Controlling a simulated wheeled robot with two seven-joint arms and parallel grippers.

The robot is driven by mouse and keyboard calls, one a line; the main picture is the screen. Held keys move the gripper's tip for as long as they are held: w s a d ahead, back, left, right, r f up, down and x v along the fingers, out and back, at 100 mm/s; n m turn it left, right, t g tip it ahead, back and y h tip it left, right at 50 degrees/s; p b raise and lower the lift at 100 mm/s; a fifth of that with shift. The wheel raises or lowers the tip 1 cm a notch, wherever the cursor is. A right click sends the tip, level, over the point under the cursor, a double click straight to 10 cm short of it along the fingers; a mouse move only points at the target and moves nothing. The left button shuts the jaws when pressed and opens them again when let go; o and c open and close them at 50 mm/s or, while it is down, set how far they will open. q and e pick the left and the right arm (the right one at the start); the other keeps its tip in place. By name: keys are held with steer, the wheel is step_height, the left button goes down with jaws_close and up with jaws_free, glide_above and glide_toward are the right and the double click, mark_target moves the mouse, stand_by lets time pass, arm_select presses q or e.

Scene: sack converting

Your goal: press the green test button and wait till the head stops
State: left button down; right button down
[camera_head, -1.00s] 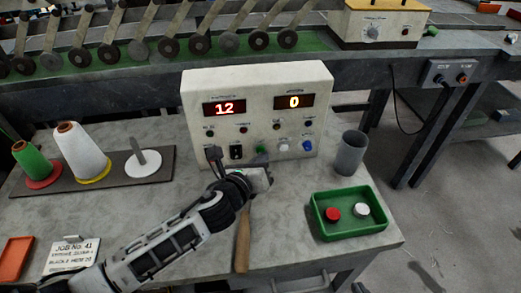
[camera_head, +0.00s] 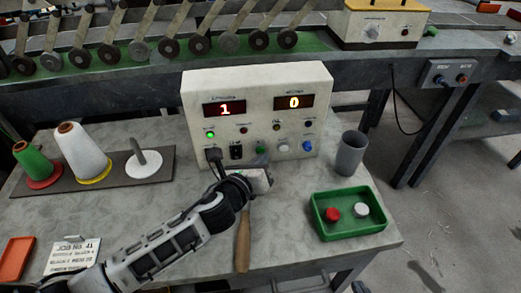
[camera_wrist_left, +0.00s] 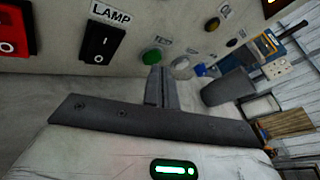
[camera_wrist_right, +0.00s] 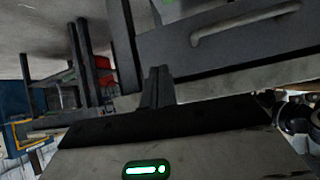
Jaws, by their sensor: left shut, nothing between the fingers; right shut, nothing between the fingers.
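The cream control box (camera_head: 230,83) stands at the back of the bench. Its left red display (camera_head: 225,109) reads 1 and its right display (camera_head: 294,102) reads 0. A small green lamp (camera_head: 210,135) is lit on its left side. The green test button (camera_wrist_left: 152,56) is on the lower front of the box, right of the black lamp switch (camera_wrist_left: 102,43). My left gripper (camera_head: 262,162) is shut and empty, its tips just by the button; I cannot tell whether they touch it. My right gripper (camera_wrist_right: 158,72) is shut and empty, below the bench's drawer front.
A grey cup (camera_head: 351,153) and a green tray (camera_head: 348,227) with a red and a white piece stand at right. Thread cones (camera_head: 82,152) stand on a dark board at left. A wooden-handled tool (camera_head: 243,240) lies below my left wrist.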

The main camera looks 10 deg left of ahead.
arm_select(q)
steer(key=shift+s+d, duration=0.2)
steer(key=shift+s, duration=0.2)
steer(key=shift+s, duration=0.1)
steer(key=shift+s+d+p, duration=0.1)
steer(key=shift+s+d, duration=0.25)
steer(key=shift+s, duration=0.4)
steer(key=shift+s+d+p, duration=0.15)
steer(key=shift+s+d, duration=0.15)
steer(key=shift+s, duration=0.4)
steer(key=shift+s+d+p, duration=0.1)
steer(key=shift+s+d, duration=0.25)
steer(key=shift+s, duration=0.4)
